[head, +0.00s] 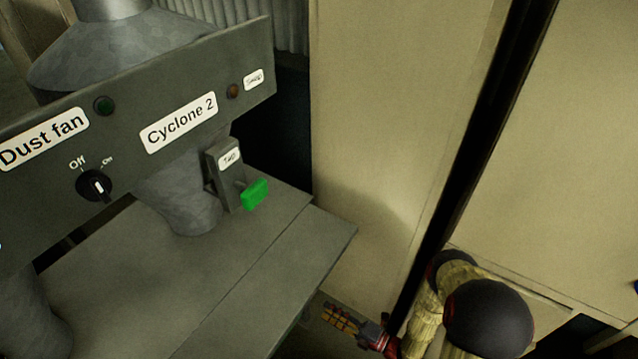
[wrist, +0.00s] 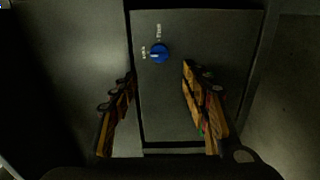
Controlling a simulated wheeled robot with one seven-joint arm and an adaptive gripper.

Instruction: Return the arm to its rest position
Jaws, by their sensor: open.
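My gripper (head: 340,318) is low in the head view, below and right of the grey bench edge. Its orange-and-black fingers show beside the pale cabinet, and a dark round joint of my arm is to their right. In the wrist view, my gripper (wrist: 159,76) is open, its two fingers apart with nothing held between them. Beyond the fingertips is a dark grey panel (wrist: 165,105) with a blue knob (wrist: 159,53) near its top. The small labels beside the knob are hard to read. I cannot tell how far the fingers are from the panel.
A control board (head: 220,62) reads "Dust fan" and "Cyclone 2", with a black off/on knob (head: 94,185). A green handle (head: 255,194) sits on a small labelled box above the grey bench (head: 290,250). Tall pale cabinets (head: 385,120) stand close behind my arm.

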